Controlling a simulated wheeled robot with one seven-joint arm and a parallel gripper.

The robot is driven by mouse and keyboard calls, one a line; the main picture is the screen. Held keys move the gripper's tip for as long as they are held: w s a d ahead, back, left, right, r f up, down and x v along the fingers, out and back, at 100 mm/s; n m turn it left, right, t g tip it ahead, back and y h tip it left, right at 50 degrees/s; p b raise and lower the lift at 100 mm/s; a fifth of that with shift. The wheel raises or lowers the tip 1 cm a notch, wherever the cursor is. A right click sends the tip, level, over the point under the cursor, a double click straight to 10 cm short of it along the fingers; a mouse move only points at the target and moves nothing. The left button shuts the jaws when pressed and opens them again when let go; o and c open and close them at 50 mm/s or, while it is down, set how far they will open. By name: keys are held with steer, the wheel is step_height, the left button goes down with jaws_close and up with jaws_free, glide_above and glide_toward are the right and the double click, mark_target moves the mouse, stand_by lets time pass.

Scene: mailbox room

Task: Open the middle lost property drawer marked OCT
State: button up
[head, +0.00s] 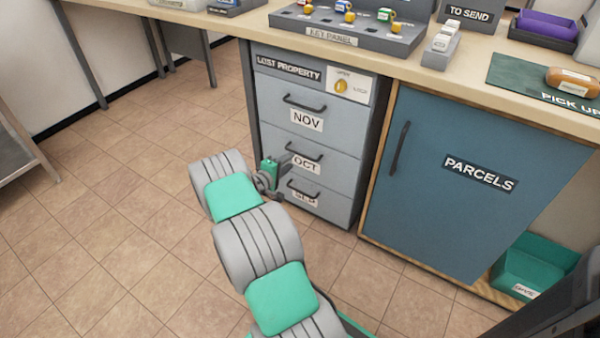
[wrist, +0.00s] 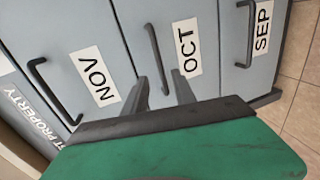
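The OCT drawer (head: 340,167) is the middle of three grey drawers in the lost property cabinet and looks closed. Its dark bar handle (head: 306,152) sits above the white OCT label, which my gripper partly covers in the head view. In the wrist view the handle (wrist: 154,55) runs down toward the gap between my fingers. My gripper (head: 287,160) is at the drawer front; its two fingertips (wrist: 158,80) stand apart, one on each side of the handle's lower end. I cannot tell whether either finger touches it.
The NOV drawer (head: 335,130) above and the SEP drawer (head: 335,203) below look closed, each with a similar handle. The blue PARCELS door (head: 470,215) stands to the right. The counter (head: 400,68) overhangs the cabinet. Tiled floor (head: 130,220) is clear at left.

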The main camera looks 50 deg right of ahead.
mark_target(300, 154)
steer(key=b+x, duration=0.2)
steer(key=x, duration=0.6)
steer(key=shift+s+f, duration=0.1)
steer(key=shift+s, duration=0.05)
steer(key=shift+c, duration=0.2)
jaws_close()
stand_by(0.9)
